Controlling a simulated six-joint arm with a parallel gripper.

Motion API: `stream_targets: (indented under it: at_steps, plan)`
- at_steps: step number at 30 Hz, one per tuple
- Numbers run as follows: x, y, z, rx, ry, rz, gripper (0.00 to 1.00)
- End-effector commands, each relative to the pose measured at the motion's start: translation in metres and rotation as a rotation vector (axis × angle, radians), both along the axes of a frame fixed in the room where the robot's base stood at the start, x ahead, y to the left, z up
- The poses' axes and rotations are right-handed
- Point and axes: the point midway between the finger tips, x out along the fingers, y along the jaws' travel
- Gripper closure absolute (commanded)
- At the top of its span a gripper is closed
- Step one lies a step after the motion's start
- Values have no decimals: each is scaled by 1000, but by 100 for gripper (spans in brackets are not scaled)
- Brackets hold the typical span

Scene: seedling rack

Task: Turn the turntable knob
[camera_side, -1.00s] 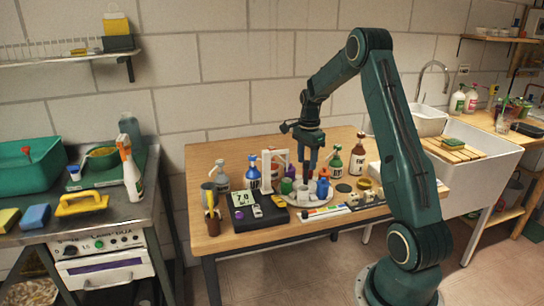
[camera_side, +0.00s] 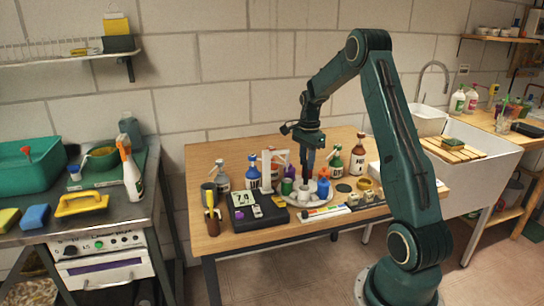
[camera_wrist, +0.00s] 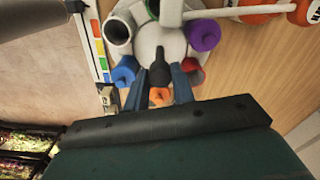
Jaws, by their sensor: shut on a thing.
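The turntable (camera_wrist: 148,40) is a pale round plate on the wooden table, with small coloured pots around its rim. It also shows in the side view (camera_side: 313,201). Its dark knob (camera_wrist: 159,70) stands at the middle in the wrist view. My gripper (camera_wrist: 159,82) points down over the plate, with its two blue fingers on either side of the knob, shut on it. In the side view my gripper (camera_side: 309,172) is above the plate's middle, and the pots and fingers hide the knob.
A white arch (camera_side: 274,160) stands close behind the plate's left side. A black device with a display (camera_side: 258,214) is at the left front. Several spray bottles, such as a green one (camera_side: 336,162), line the back. A white strip (camera_side: 322,212) lies in front.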

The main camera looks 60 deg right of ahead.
Motion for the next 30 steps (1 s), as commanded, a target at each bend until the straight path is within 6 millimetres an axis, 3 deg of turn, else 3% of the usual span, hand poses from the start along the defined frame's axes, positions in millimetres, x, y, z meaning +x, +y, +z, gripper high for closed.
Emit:
stream_targets:
  at_steps: [11, 30]
  plan:
    - [0, 0, 1, -1, 0, 213, 98]
    - [0, -1, 1, -2, -1, 811, 98]
